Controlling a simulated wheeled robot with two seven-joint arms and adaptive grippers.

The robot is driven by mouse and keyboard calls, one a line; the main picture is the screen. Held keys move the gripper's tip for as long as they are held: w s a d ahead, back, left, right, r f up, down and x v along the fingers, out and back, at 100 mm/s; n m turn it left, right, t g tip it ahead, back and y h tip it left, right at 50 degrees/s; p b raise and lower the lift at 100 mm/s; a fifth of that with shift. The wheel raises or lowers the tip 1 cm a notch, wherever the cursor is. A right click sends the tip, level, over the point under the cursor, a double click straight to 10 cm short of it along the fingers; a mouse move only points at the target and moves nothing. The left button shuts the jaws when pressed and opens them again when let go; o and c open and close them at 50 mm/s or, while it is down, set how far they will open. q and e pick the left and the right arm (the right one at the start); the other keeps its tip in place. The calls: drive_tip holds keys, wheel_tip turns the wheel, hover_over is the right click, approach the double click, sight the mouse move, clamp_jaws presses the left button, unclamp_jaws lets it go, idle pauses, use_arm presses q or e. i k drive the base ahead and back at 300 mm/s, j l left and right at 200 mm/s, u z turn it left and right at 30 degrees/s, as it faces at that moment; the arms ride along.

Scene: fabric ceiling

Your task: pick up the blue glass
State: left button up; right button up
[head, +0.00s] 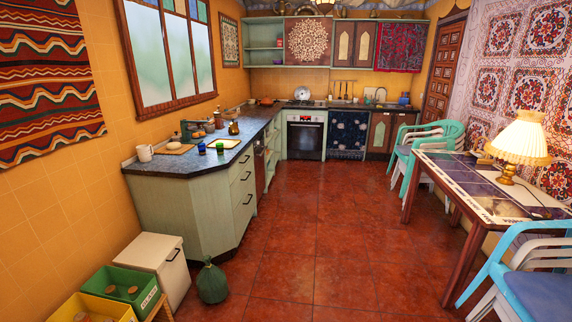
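A small blue glass (202,148) stands upright on the dark countertop (180,166) at the left of the head view, close to the counter's front edge. A small green glass (220,148) stands just to its right, apart from it. Neither of my grippers shows in the head view.
A white mug (145,153) stands to the left on the counter. The red tiled floor (320,230) is clear in the middle. A table (470,188) and chairs stand right.

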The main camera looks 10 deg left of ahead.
sight(201, 147)
drive_tip(key=i, duration=1.6)
drive_tip(key=i+l+u, duration=0.2)
drive_tip(key=i, duration=0.55)
drive_tip(key=i+l+u, duration=0.15)
drive_tip(key=i+u, duration=0.2)
drive_tip(key=i, duration=0.15)
drive_tip(key=i+l+u, duration=0.35)
drive_tip(key=i, duration=0.15)
drive_tip(key=i+l+u, duration=0.4)
drive_tip(key=i+j, duration=0.05)
drive_tip(key=j, duration=0.05)
